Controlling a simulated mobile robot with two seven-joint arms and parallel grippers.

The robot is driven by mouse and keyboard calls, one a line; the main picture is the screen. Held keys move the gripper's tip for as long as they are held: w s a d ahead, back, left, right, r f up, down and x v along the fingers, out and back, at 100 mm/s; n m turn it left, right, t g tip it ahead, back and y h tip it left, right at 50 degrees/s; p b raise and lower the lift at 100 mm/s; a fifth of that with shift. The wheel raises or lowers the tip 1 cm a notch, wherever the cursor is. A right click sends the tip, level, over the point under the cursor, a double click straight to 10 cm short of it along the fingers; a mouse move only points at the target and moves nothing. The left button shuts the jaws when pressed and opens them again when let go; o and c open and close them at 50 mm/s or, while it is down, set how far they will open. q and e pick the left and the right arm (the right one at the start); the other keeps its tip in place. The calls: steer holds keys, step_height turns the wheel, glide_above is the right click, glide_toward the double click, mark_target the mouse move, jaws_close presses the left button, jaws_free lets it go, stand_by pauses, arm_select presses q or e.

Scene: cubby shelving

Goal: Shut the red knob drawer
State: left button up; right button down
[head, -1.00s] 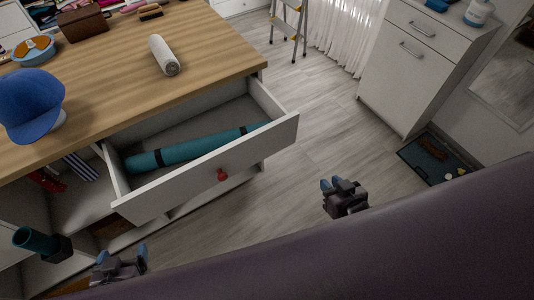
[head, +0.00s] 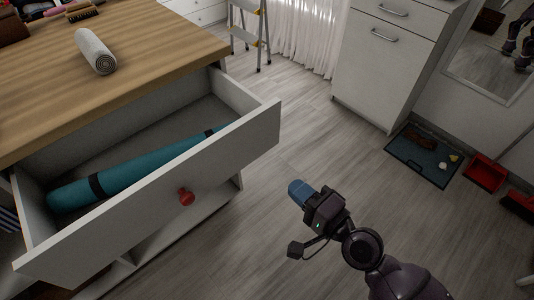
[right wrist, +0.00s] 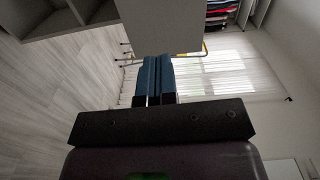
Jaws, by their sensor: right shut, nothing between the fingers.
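The white drawer (head: 235,150) with the red knob (head: 186,197) stands pulled out from the wood-topped unit in the head view. A rolled teal mat (head: 140,177) with dark bands lies inside it. My right gripper (head: 297,188) is shut and empty, to the right of the drawer front and apart from it, above the floor. In the right wrist view its blue fingers (right wrist: 152,80) are together, with a pale panel behind them. My left gripper is out of view.
A white rolled towel (head: 96,52) lies on the wooden top (head: 150,60). A white cabinet (head: 375,75) stands at the back right, a stepladder (head: 262,35) at the back. A dark tray (head: 425,155) and a red bin (head: 484,172) are on the floor. Open floor lies right of the drawer.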

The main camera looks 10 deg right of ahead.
mark_target(248, 146)
steer(key=x, duration=1.3)
steer(key=shift+f, duration=0.1)
steer(key=shift+w+a, duration=0.3)
steer(key=shift+w, duration=0.15)
steer(key=shift+w+a, duration=0.1)
